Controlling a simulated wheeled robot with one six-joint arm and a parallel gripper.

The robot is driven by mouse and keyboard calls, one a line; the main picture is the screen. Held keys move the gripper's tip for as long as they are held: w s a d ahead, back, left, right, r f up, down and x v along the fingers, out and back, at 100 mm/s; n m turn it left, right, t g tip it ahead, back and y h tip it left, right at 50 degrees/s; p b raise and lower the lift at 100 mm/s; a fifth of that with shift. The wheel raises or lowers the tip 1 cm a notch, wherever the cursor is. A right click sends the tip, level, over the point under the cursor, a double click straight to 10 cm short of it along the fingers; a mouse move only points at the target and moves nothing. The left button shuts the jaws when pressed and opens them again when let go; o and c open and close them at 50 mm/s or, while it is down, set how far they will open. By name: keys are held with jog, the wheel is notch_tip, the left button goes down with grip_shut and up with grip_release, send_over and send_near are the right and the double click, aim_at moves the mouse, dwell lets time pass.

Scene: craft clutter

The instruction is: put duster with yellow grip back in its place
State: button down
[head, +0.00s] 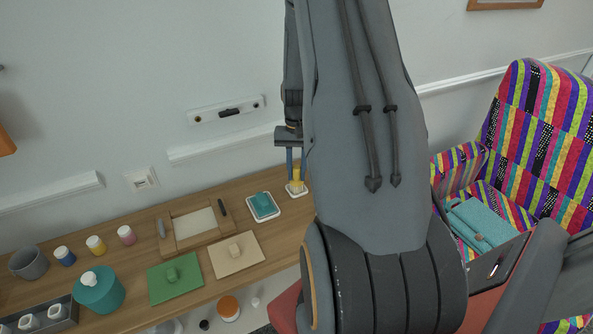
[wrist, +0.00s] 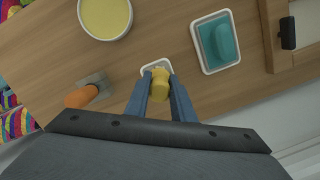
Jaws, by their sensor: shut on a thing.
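The duster with the yellow grip (wrist: 161,80) is between the two blue-grey fingers of my gripper (wrist: 159,86), which is shut on it.
A white tray (wrist: 205,65) with a teal block (wrist: 221,42) is close by. A yellow round dish (wrist: 104,14) and an orange-handled tool (wrist: 82,96) lie on the other side. A wooden frame (head: 168,245), green board (head: 170,287) and beige board (head: 225,262) stand further left.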

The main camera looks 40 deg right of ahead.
jog(key=c, duration=1.4)
grip_release()
jog(key=shift+c, duration=0.2)
